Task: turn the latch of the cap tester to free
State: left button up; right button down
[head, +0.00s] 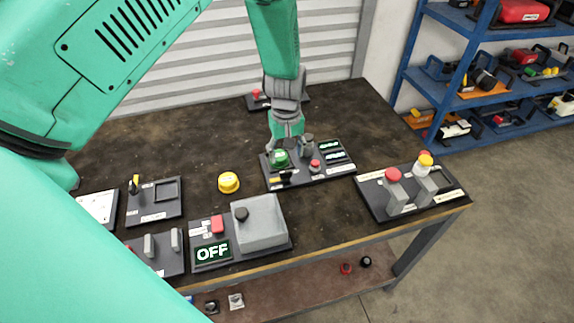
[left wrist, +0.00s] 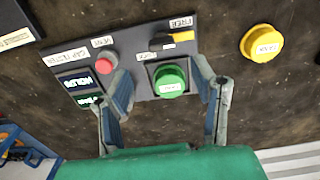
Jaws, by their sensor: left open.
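The cap tester (head: 328,172) is a dark panel on the table. The left wrist view shows it below my gripper (left wrist: 217,55). Its latch (left wrist: 165,43) is a black lever with a yellow end pointing right, below the FREE label (left wrist: 181,22). In the head view the latch (head: 286,177) is at the panel's front left. A green cap (left wrist: 170,80) sits in a square seat. A red button (left wrist: 106,64) and lit displays (left wrist: 79,83) are further left. My left gripper (head: 293,146) is open, its fingers (left wrist: 165,78) either side of the green cap; contact is unclear. My right gripper is out of view.
A loose yellow cap (head: 228,182) lies left of the tester. In front stands a panel with an OFF display (head: 212,253) and grey box (head: 260,222). Another panel with red and yellow-topped posts (head: 411,190) is at right. Blue shelves (head: 460,70) stand beyond.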

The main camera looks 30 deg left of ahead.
pick_arm(q)
jog(key=shift+r, duration=2.25)
